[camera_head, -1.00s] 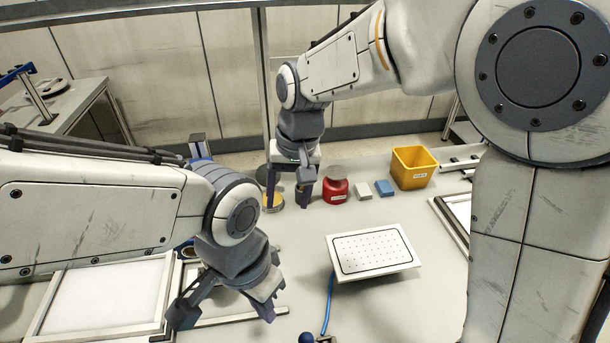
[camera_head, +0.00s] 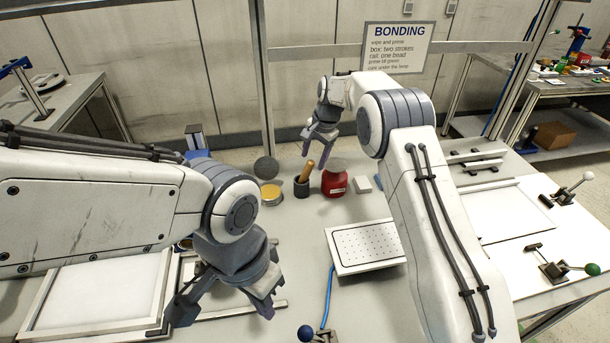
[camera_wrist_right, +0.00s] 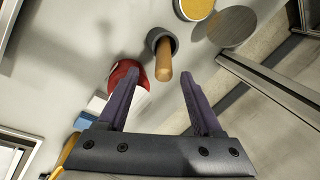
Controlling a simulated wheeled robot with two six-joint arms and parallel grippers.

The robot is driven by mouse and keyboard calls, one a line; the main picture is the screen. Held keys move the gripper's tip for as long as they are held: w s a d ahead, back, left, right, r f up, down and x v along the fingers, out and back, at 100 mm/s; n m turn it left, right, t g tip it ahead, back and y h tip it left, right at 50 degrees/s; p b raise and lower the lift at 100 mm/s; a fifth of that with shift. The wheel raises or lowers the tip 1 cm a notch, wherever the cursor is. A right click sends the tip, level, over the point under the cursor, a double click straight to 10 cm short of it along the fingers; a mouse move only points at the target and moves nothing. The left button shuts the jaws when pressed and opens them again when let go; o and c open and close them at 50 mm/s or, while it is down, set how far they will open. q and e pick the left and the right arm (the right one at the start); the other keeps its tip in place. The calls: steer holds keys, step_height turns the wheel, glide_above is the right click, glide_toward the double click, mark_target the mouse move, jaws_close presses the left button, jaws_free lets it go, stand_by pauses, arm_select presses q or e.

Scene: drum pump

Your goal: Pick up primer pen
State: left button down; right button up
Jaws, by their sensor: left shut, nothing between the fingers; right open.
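The primer pen (camera_head: 306,172) is a brown, round-ended stick leaning in a small dark cup (camera_head: 301,188) at the back of the bench. In the right wrist view the pen (camera_wrist_right: 164,62) points up from the cup (camera_wrist_right: 158,36), toward the camera. My right gripper (camera_head: 318,147) is open and empty, above and behind the pen. In the right wrist view the pen's end lies just beyond the gap between the fingertips (camera_wrist_right: 158,82), apart from both. My left gripper (camera_head: 220,312) is shut and empty, low over the front left of the bench.
A red container (camera_head: 335,184) stands close right of the cup, with a white block (camera_head: 363,185) beyond it. An open yellow tin (camera_head: 271,192) is on the left. A perforated white plate (camera_head: 362,248) lies in front. A yellow bin (camera_wrist_right: 62,155) is partly seen.

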mark_target(308, 170)
steer(key=shift+x, duration=0.9)
steer(key=p+x, duration=0.1)
steer(key=x, duration=0.1)
steer(key=p+x, duration=0.1)
steer(key=x, duration=0.1)
steer(key=shift+w+a+f+p, duration=0.2)
steer(key=shift+a+f+p, duration=0.1)
steer(key=shift+p, duration=0.05)
steer(key=shift+w+f, duration=0.1)
steer(key=shift+f, duration=0.25)
steer(key=shift+c, duration=0.4)
jaws_close()
